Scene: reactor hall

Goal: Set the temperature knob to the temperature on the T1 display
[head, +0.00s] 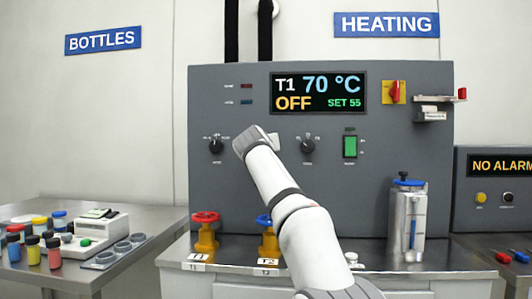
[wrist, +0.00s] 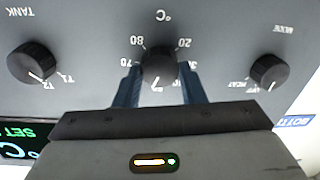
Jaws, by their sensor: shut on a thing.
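The T1 display (head: 318,93) in the head view reads T1 70 °C, OFF and SET 55. The temperature knob (wrist: 159,64) is the dark round middle knob under the °C mark in the wrist view, which is upside down. My gripper (wrist: 160,72) has one blue finger on each side of this knob and is shut on it. The knob's white mark points down in that picture, away from °C, between the 70 and 30 labels. The nearest numbers are partly hidden by the fingers. In the head view my arm hides this knob and the fingers.
The mode knob (head: 216,146) and tank knob (head: 307,146) flank my arm on the grey panel. Below stand a red valve (head: 205,232), a blue-topped valve (head: 268,238) and a metal flask (head: 406,222). Bottles (head: 53,250) crowd the left table.

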